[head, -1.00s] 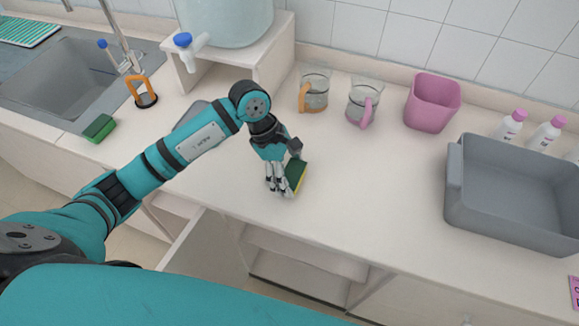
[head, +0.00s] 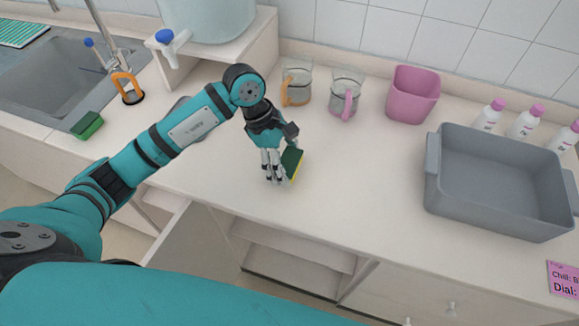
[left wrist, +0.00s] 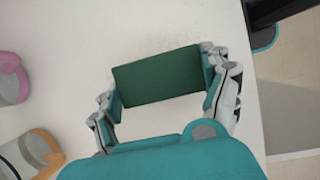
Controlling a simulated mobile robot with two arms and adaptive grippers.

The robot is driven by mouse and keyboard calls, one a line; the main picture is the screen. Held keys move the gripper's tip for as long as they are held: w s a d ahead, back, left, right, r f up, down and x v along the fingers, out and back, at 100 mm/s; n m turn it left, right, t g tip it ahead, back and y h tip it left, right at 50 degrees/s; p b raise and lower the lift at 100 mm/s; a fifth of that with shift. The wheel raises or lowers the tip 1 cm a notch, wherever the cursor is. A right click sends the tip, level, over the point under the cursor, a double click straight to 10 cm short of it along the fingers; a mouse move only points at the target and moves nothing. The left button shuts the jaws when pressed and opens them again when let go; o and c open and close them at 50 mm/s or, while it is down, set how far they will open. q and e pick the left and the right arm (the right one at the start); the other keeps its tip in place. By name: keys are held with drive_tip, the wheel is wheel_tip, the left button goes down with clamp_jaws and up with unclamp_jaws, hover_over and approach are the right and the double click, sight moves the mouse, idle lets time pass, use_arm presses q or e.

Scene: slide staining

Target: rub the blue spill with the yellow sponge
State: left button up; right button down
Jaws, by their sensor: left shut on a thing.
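My left gripper (head: 278,164) is shut on a sponge (head: 292,162) with a dark green face and a yellow layer, near the middle of the counter. In the left wrist view the sponge (left wrist: 158,77) sits between the two fingers of the gripper (left wrist: 165,85), green face towards the camera. The sponge is at or close above the counter; I cannot tell whether it touches. No blue spill shows in either view; the arm and hand hide part of the counter. My right gripper is not in view.
A glass jug with an orange handle (head: 296,84), one with a pink handle (head: 345,97) and a pink bin (head: 412,94) stand behind. A grey tub (head: 495,208) is at right. A green sponge (head: 87,125) lies by the sink (head: 50,85). A cupboard door (head: 190,245) hangs open.

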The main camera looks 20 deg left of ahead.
use_arm(q)
drive_tip(key=shift+a+r+p, duration=0.15)
drive_tip(key=shift+r+p, duration=0.15)
drive_tip(key=shift+r, duration=1.1)
wheel_tip(320, 180, up, 2)
drive_tip(key=shift+p, duration=0.55)
drive_tip(key=shift+r, duration=0.15)
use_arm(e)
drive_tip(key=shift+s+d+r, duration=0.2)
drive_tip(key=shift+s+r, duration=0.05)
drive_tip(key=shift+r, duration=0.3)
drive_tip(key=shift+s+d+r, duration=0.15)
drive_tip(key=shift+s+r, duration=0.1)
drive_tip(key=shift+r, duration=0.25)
